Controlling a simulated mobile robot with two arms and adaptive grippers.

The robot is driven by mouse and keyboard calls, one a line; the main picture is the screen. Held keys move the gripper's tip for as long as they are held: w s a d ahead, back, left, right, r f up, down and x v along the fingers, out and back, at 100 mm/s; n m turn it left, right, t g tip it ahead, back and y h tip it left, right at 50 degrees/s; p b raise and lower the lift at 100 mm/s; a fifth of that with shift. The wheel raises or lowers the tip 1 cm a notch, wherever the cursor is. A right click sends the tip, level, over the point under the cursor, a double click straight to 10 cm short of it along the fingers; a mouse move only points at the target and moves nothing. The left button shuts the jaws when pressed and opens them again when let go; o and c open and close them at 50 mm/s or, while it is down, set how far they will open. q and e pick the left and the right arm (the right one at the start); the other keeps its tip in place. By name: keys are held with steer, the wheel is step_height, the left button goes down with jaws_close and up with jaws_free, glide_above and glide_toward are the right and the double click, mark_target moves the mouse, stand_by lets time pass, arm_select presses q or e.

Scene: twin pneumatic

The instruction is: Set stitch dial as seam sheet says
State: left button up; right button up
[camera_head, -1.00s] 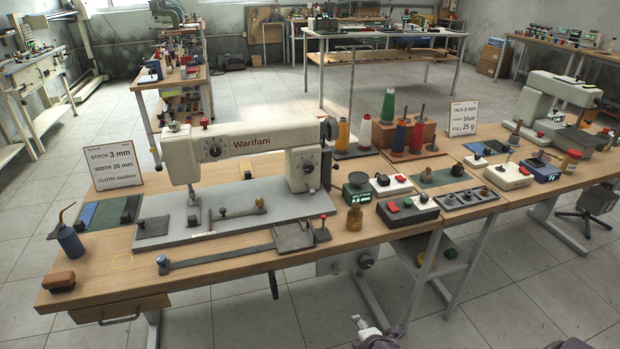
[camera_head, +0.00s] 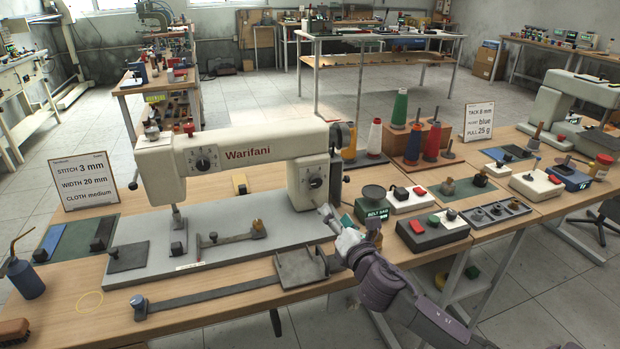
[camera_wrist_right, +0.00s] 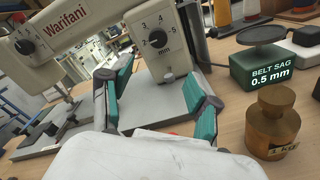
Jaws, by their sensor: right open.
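The white Warifani sewing machine (camera_head: 240,155) stands on the near bench. A dark dial (camera_head: 315,183) is on its right pillar; in the right wrist view this dial (camera_wrist_right: 158,40) has a pale mark and printed numbers including 3, 4 and 5. Another dial (camera_head: 203,160) is on the machine's left head. The seam sheet (camera_head: 84,181) reads stitch 3 mm, width 20 mm, cloth medium. My right gripper (camera_head: 348,216) is open and empty, in front of and below the pillar dial, apart from it. In the wrist view its green-padded fingers (camera_wrist_right: 150,84) straddle the pillar's base. My left gripper is not seen.
The green belt sag gauge (camera_head: 372,211) and, in the wrist view, a brass weight (camera_wrist_right: 272,125) stand right of my right gripper. A grey tray (camera_head: 300,268) lies at the bench front. A second sheet (camera_head: 470,118) stands further right. Thread cones stand behind.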

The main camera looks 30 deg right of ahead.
glide_toward(317, 184)
steer(key=x, duration=0.4)
steer(key=shift+w+d+r, duration=0.1)
steer(key=shift+w, duration=0.2)
steer(key=x, duration=0.3)
steer(key=shift+w, duration=0.35)
steer(key=shift+w+d, duration=0.15)
steer(key=shift+w, duration=0.35)
steer(key=shift+c, duration=1)
steer(key=c, duration=1)
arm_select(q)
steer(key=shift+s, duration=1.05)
arm_select(e)
steer(key=shift+o, duration=0.2)
